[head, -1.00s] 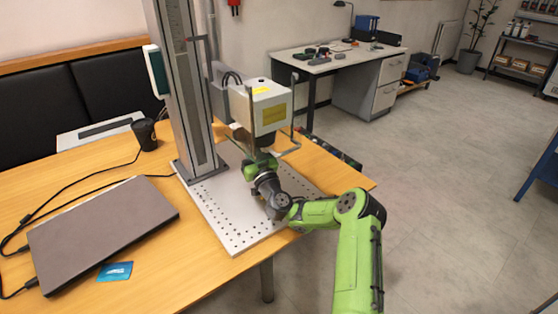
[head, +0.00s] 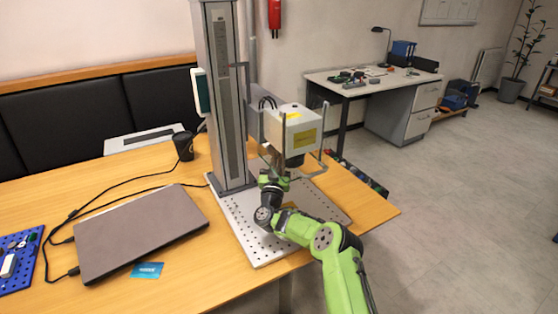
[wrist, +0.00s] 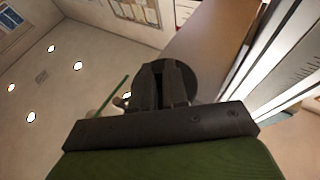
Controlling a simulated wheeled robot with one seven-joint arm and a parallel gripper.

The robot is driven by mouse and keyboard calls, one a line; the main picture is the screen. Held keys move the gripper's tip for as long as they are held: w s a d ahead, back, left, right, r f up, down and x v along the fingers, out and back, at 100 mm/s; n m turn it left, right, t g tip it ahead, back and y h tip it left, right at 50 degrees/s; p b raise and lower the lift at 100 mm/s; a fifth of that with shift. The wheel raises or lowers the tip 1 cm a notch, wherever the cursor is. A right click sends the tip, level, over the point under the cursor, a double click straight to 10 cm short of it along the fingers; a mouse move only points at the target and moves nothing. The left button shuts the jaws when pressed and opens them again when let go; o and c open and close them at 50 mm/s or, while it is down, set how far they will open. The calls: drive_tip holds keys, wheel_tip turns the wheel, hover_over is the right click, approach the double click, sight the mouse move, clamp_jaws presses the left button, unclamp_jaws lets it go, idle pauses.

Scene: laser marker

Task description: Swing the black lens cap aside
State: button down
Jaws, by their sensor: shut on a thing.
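The laser marker head (head: 296,128) is a white box with a yellow label on the column above the perforated base plate (head: 255,232). A short black lens barrel (head: 294,161) shows under it. My gripper (head: 274,181) is below and left of the barrel, pointing up. In the wrist view the two dark fingers of my gripper (wrist: 162,88) are close together. The black lens cap (wrist: 189,76) is a dark round disc behind them, partly hidden by the fingers. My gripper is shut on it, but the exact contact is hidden. In the head view the cap cannot be made out clearly.
The tall column (head: 226,100) stands left of my gripper. A bent metal frame (head: 322,165) hangs beside the marker head. A closed laptop (head: 140,232), a blue card (head: 147,270) and a black cup (head: 184,146) are on the table. Open floor lies to the right.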

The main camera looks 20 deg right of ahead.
drive_tip(key=c, duration=1.1)
unclamp_jaws()
drive_tip(key=s+a+p, duration=0.1)
drive_tip(key=s+a, duration=0.1)
drive_tip(key=s, duration=0.2)
drive_tip(key=s+a+f, duration=0.1)
drive_tip(key=s+a, duration=0.1)
drive_tip(key=s, duration=0.3)
drive_tip(key=s+a+p, duration=0.1)
drive_tip(key=s+a, duration=0.1)
drive_tip(key=s, duration=0.2)
drive_tip(key=shift+s+a+f+p, duration=0.15)
drive_tip(key=shift+a+p, duration=0.15)
drive_tip(key=shift+p, duration=0.05)
